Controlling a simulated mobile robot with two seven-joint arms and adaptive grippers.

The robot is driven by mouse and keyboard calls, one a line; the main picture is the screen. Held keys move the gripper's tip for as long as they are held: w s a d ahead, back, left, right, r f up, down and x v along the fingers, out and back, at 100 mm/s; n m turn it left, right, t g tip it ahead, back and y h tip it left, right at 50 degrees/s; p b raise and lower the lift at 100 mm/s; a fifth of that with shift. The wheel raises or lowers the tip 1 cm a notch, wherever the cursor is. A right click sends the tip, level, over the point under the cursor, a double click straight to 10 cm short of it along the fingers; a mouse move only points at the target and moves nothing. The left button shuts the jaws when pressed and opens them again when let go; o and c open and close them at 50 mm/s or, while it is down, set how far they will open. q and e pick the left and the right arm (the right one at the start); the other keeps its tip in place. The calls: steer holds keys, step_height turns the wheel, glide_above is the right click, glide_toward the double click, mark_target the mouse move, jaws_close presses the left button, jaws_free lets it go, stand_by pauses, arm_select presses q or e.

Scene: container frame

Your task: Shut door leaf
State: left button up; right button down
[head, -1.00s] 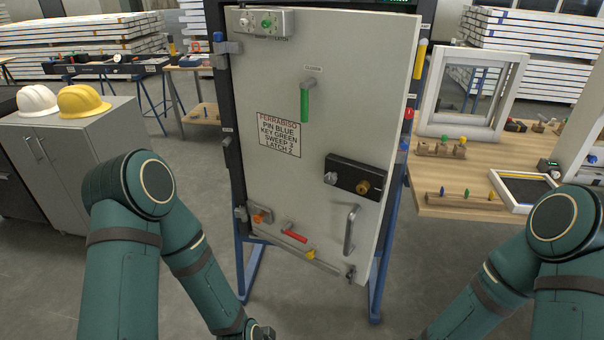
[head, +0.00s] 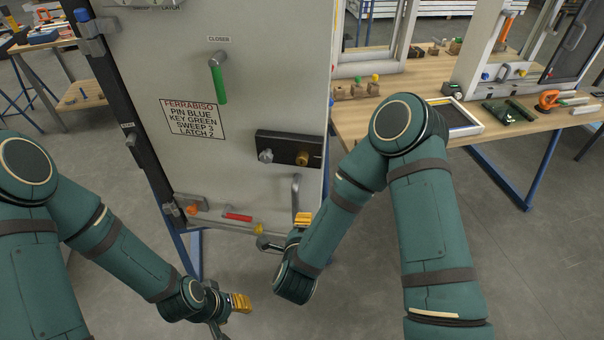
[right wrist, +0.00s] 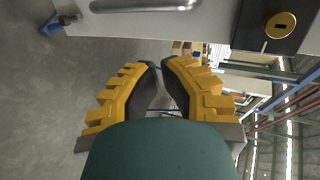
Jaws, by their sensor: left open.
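The white door leaf (head: 240,60) stands upright in the head view, hinged on its left side to a dark frame (head: 136,130). Its fit at the right edge is hard to judge. It carries a green-grip handle (head: 219,80), a black lock plate (head: 290,150) and a grey pull handle (head: 296,190). My left gripper (head: 229,315) is open and empty, low in front of the leaf. My right gripper (head: 287,232) is by the leaf's lower right, near the pull handle. In the right wrist view its yellow fingers (right wrist: 159,66) have tips close together, with nothing seen between them.
A wooden workbench (head: 400,95) with blocks, a tray and tools stands right of the leaf, behind my right arm. A smaller wooden table (head: 80,95) is at the left. The grey floor (head: 400,300) in front is clear.

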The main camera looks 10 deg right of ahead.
steer(key=r+m+h, duration=0.1)
steer(key=r, duration=0.1)
glide_toward(315, 181)
steer(key=shift+m+t, duration=0.3)
steer(key=x, duration=0.3)
steer(key=f+x, duration=0.1)
steer(key=x, duration=0.2)
steer(key=shift+w+d+f+b, duration=0.1)
steer(key=shift+b, duration=0.25)
steer(key=shift+w+d, duration=0.2)
steer(key=shift+w, duration=0.35)
steer(key=shift+d, duration=0.1)
